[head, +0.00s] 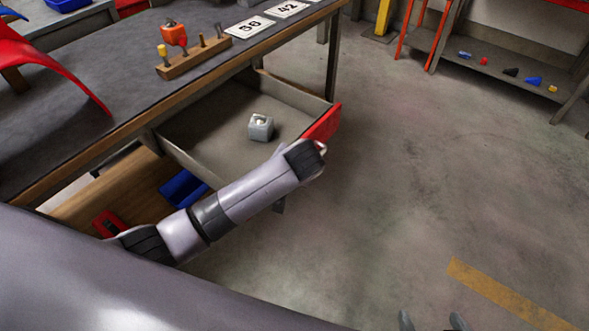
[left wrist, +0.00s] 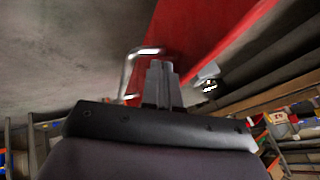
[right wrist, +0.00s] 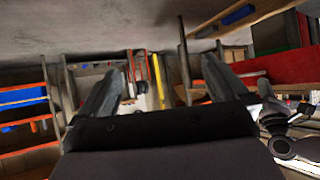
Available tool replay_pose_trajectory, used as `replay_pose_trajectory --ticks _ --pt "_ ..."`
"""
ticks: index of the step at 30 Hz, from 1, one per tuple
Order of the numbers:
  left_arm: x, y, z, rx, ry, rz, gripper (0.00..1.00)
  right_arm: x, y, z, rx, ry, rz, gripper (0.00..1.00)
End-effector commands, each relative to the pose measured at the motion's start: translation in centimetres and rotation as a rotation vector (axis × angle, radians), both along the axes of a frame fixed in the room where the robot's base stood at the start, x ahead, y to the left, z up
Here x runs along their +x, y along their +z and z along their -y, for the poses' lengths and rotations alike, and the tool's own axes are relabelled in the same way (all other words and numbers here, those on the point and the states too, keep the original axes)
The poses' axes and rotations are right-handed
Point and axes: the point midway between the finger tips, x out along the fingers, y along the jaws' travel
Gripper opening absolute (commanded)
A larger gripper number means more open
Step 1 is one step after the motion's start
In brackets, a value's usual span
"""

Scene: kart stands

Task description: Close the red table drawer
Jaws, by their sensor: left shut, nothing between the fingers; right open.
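The table drawer (head: 205,120) is pulled out from under the workbench in the head view, with its red front (head: 325,122) facing right. A small grey block (head: 261,127) lies inside it. My left arm reaches across to the near end of the front; its fingers are hidden there in this view. In the left wrist view my left gripper (left wrist: 162,68) is shut and empty, close to the red front (left wrist: 190,35) and beside its metal handle (left wrist: 133,70); I cannot tell whether it touches. My right gripper (head: 432,321) is open and empty, low over the floor; it also shows in the right wrist view (right wrist: 152,85).
The workbench (head: 110,85) carries a wooden peg holder (head: 195,58) and number plates (head: 250,27). Blue (head: 182,188) and red (head: 108,224) items lie on the shelf below. A shelf rack (head: 480,62) stands at the back right. The floor to the right is clear.

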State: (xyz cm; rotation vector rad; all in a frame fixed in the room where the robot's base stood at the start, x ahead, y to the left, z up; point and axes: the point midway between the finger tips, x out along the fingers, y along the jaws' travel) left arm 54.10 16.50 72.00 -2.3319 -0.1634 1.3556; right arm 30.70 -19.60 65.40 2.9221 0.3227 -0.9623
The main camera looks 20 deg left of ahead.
Motion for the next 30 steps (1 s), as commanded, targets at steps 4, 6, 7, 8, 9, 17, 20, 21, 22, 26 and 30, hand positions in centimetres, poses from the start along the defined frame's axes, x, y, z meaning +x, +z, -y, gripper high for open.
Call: replay_pose_trajectory --ticks 4,6,7,8,9,17,20,21,22,26,30 --pt "0.0 0.0 0.0 0.0 0.0 0.001 0.0 0.0 0.0 0.1 -0.002 -0.001 0.0 1.0" --pt "0.0 0.0 0.0 0.0 0.0 0.0 0.0 0.0 -0.1 0.2 -0.003 -0.003 0.0 1.0" --pt "0.0 0.0 0.0 0.0 0.0 0.0 0.0 0.0 -0.1 0.2 -0.004 -0.003 -0.001 1.0" --pt "0.0 0.0 0.0 0.0 0.0 0.0 0.0 0.0 -0.1 0.2 -0.004 -0.003 -0.001 1.0" --pt "0.1 0.1 -0.1 0.0 0.0 0.0 0.0 0.0 -0.1 0.3 -0.005 -0.004 -0.002 1.0" --pt "0.9 0.2 -2.7 0.004 0.005 -0.001 0.0 -0.1 0.5 0.4 -0.01 -0.005 -0.004 1.0" --pt "1.6 0.3 -4.7 0.005 0.006 -0.001 0.0 -0.1 1.0 0.5 -0.011 -0.004 -0.001 1.0" --pt "1.9 0.3 -5.6 0.004 0.007 -0.002 0.0 -0.1 1.2 0.5 -0.012 -0.005 0.001 1.0" --pt "2.2 0.3 -6.3 0.005 0.006 -0.001 0.0 -0.1 1.3 0.5 -0.013 -0.005 0.002 1.0" --pt "3.4 0.2 -9.7 0.004 0.007 -0.002 0.0 -0.1 1.7 0.6 -0.015 -0.007 0.009 1.0" --pt "4.8 0.1 -13.4 0.004 0.008 0.0 0.0 -0.3 1.3 0.6 -0.016 -0.01 0.001 1.0"
